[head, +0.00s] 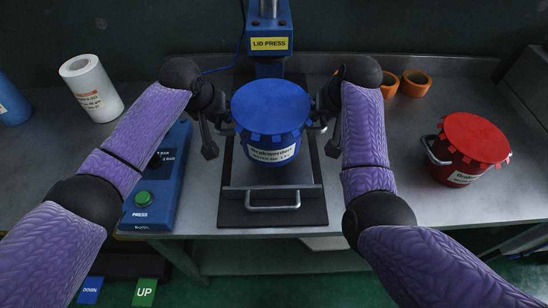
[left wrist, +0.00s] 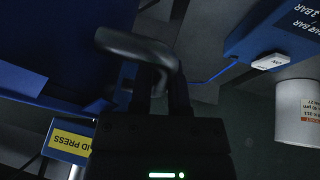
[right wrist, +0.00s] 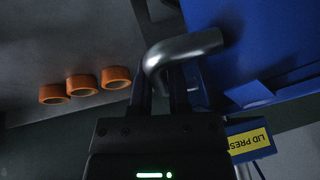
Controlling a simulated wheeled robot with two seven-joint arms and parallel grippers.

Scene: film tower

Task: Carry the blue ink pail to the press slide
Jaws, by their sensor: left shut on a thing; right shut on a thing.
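The blue ink pail (head: 270,120) with its blue lid hangs upright between my two grippers in the head view, in front of the lid press. My left gripper (head: 226,128) is shut on the pail's left handle (left wrist: 135,47). My right gripper (head: 318,125) is shut on its right handle (right wrist: 185,47). The press slide (head: 258,208), a dark plate with a metal handle at the front, lies below the pail. The pail hides its rear part, and I cannot tell whether the pail touches it.
The blue lid press (head: 270,22) stands behind the pail. A blue control box (head: 150,195) with a green button is at the left. A red pail (head: 465,150) stands at the right. Orange rings (head: 415,83) and a white roll (head: 92,90) sit at the back.

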